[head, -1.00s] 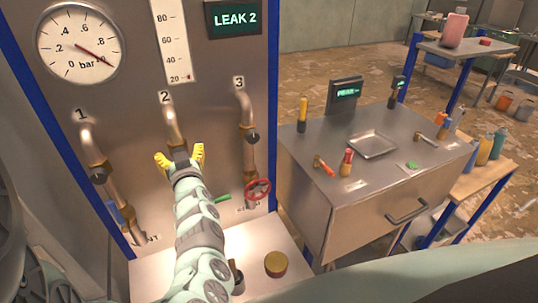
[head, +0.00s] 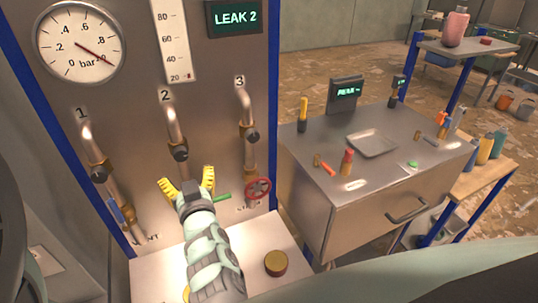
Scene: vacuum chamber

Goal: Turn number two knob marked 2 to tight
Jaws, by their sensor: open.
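The number two pipe (head: 173,122) runs down the panel under the label 2. Its black knob (head: 180,153) sits on a brass fitting and is in plain view. I cannot tell from its look whether it is tight. My gripper (head: 188,184), with yellow fingers spread, is open and empty just below the knob, apart from it in the picture. My forearm hides the lower part of pipe 2. The display (head: 234,18) reads LEAK 2.
Knob 1 (head: 98,174) is to the left and knob 3 (head: 253,136) to the right. A green handle (head: 222,197) and a red handwheel (head: 258,189) are close right of my gripper. A brass-coloured cylinder (head: 276,263) stands on the ledge below. A dial gauge (head: 80,42) is above.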

